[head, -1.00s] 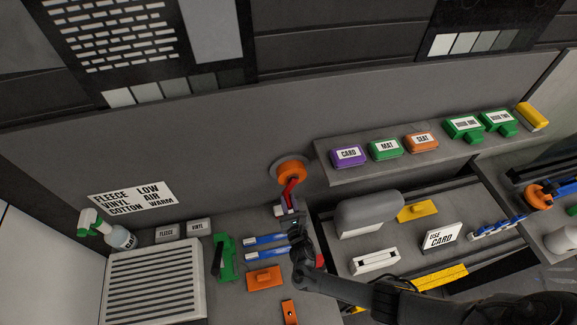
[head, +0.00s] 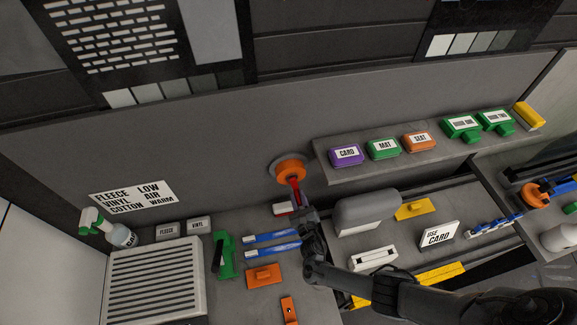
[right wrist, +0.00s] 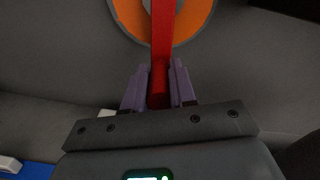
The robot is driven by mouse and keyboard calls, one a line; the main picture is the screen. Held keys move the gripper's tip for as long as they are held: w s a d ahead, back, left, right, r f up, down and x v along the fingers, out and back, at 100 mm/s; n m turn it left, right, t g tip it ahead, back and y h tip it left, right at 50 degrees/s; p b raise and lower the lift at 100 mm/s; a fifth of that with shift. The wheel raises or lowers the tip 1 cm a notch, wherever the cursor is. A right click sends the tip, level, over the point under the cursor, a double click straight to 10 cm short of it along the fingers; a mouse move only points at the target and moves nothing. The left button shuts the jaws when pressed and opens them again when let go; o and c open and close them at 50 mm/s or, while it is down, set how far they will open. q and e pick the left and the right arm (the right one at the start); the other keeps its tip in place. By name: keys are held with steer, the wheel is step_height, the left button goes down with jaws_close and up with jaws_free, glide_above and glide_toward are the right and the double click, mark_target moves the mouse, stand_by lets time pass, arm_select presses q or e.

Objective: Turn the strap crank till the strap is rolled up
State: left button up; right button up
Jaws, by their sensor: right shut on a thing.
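The strap crank has an orange round hub (head: 290,170) on the grey back wall and a red arm (head: 295,190) that hangs down from it. My right gripper (head: 297,208) is at the lower end of the red arm, below the hub. In the right wrist view the red crank arm (right wrist: 163,40) runs down between the two purple fingers of my right gripper (right wrist: 159,88), which are shut on it. The orange hub also shows behind it (right wrist: 198,18). I cannot make out the strap for certain. My left gripper is not in view.
A grey shelf (head: 380,170) with several labelled boxes is right of the crank. A grey rounded block (head: 366,210) stands close right of my gripper. Blue-handled tools (head: 270,238), a green tool (head: 222,255) and a slatted box (head: 155,280) lie to the left.

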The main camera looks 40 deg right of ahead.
steer(key=d+r+n, duration=0.1)
steer(key=n, duration=0.1)
steer(key=s+d+r+n, duration=0.1)
steer(key=d+n, duration=0.1)
steer(key=d+r+n, duration=0.1)
steer(key=n, duration=0.1)
steer(key=shift+s+d+r+n, duration=0.2)
steer(key=shift+s+n, duration=0.1)
steer(key=shift+s, duration=0.1)
steer(key=shift+d+f, duration=0.1)
steer(key=shift+f, duration=0.05)
stand_by(0.4)
